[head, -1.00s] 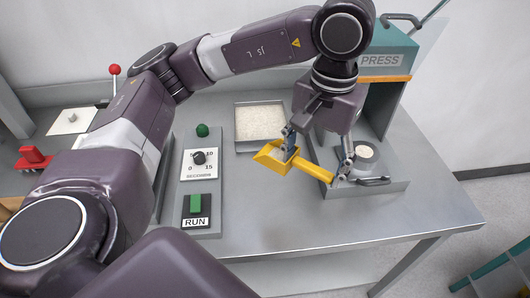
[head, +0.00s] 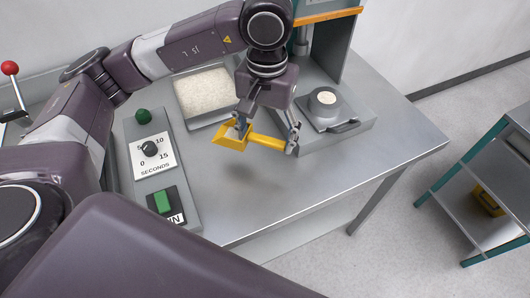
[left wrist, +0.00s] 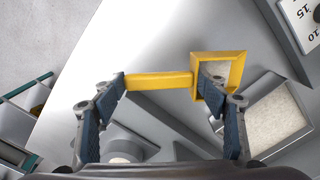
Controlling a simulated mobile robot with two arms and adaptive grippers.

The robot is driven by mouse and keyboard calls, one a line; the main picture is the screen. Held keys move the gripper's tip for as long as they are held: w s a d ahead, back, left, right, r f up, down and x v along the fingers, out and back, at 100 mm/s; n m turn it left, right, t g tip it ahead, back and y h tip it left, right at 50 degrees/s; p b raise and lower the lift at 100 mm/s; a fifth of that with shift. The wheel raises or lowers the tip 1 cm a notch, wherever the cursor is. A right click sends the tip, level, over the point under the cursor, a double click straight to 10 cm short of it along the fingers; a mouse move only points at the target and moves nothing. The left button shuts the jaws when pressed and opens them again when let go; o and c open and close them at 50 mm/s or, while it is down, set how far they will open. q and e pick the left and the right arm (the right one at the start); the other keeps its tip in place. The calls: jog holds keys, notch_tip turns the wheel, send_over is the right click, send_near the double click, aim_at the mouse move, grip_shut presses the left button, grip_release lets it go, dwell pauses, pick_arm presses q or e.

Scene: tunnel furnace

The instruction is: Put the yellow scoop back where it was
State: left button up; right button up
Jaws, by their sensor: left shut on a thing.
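The yellow scoop (head: 265,140) is in the grasp of my left gripper (head: 267,138), in the air over the table between the powder tray and the front edge. In the left wrist view the scoop (left wrist: 160,81) lies lengthwise between the fingers of the left gripper (left wrist: 160,88). One finger is at the handle end, the other inside the square bowl. A pale patch shows in the bowl; I cannot tell whether it is powder. My right gripper is out of view.
A tray (head: 213,122) of white powder stands behind the scoop. A round mould (head: 324,106) sits on the press base at right. The control panel (head: 165,185) is at left. A low shelf unit (head: 470,160) holds a yellow thing (head: 488,203). The front right tabletop is clear.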

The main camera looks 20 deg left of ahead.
pick_arm(q)
notch_tip(320, 180, down, 2)
jog(key=shift+f, duration=0.55)
notch_tip(320, 180, down, 4)
jog(key=shift+p, duration=0.4)
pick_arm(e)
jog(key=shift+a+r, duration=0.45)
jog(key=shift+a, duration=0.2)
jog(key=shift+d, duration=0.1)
pick_arm(q)
jog(key=shift+f, duration=0.15)
jog(key=o, duration=0.7)
jog(key=shift+f+b, duration=0.1)
jog(key=shift+b, duration=0.2)
jog(key=o, duration=0.4)
jog(key=shift+o, duration=0.2)
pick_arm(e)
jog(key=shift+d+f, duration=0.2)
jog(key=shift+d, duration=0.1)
